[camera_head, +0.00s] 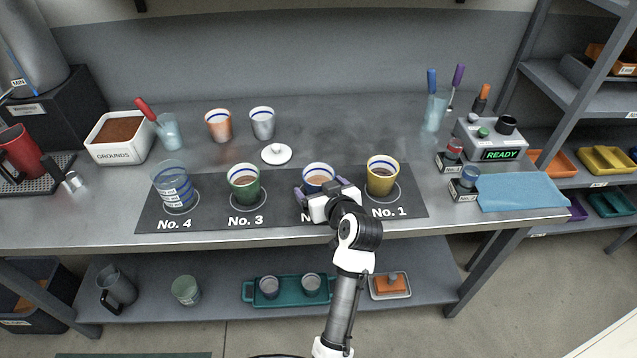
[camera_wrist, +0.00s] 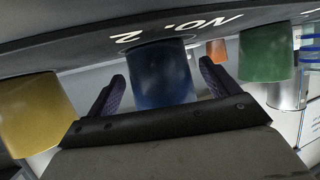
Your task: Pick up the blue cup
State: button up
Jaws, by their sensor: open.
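The blue cup (camera_head: 318,173) stands on the dark mat at the No. 2 place, between the green and yellow cups, with brown liquid inside. My gripper hides most of its front in the head view. In the wrist view, which is upside down, the blue cup (camera_wrist: 163,75) stands between the two fingers of my gripper (camera_wrist: 160,88). The fingers are open, one on each side of the cup, with a visible gap on each side. In the head view my gripper (camera_head: 322,190) reaches the cup from the front edge of the table.
The green cup (camera_head: 245,187) and yellow cup (camera_head: 380,177) stand close on either side. A clear glass (camera_head: 175,190) is at No. 4. A blue cloth (camera_head: 520,192) lies at the right.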

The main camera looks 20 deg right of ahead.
jog(key=shift+x, duration=0.95)
jog(key=shift+c, duration=0.4)
jog(key=c, duration=1.2)
jog(key=shift+r, duration=0.2)
